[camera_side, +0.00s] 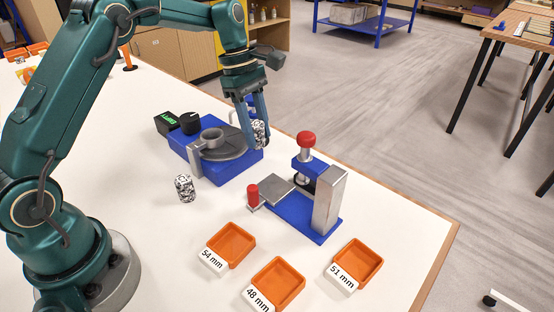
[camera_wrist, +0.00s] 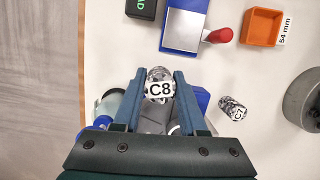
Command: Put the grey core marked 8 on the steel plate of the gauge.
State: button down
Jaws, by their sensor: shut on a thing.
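The core marked C8 (camera_wrist: 159,88) is speckled black, white and grey, with a white label. My gripper (camera_wrist: 158,80) is shut on it, one finger on each side. In the side view my gripper (camera_side: 256,143) holds the core (camera_side: 260,132) at the right rear of the blue machine, apart from the gauge. The gauge's square steel plate (camera_side: 277,187) lies on the left of its blue base (camera_side: 300,216), and its top is bare. The plate also shows in the wrist view (camera_wrist: 184,29). The core's lower end is hidden.
A second speckled core, C7 (camera_wrist: 233,108), stands on the white table (camera_side: 185,188). The gauge has a red-knobbed post (camera_side: 306,139) and a red handle (camera_side: 253,196). The blue machine (camera_side: 212,157) has a grey disc. Several orange trays, including the 48 mm one (camera_side: 277,284), stand in front.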

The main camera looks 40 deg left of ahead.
jog(key=s+a+r+m, duration=0.3)
jog(key=s+r, duration=0.3)
jog(key=s, duration=0.1)
jog(key=shift+g, duration=0.4)
jog(key=w+d+f, duration=0.1)
jog(key=d+f, duration=0.1)
jog(key=d, duration=0.1)
jog(key=w+d+f, duration=0.1)
jog(key=d+f, duration=0.1)
jog(key=d, duration=0.2)
jog(key=w+d+f, duration=0.2)
jog(key=d, duration=0.1)
jog(key=shift+d+f, duration=0.2)
jog(key=shift+f, duration=2.2)
jog(key=shift+c, duration=2.3)
grip_release()
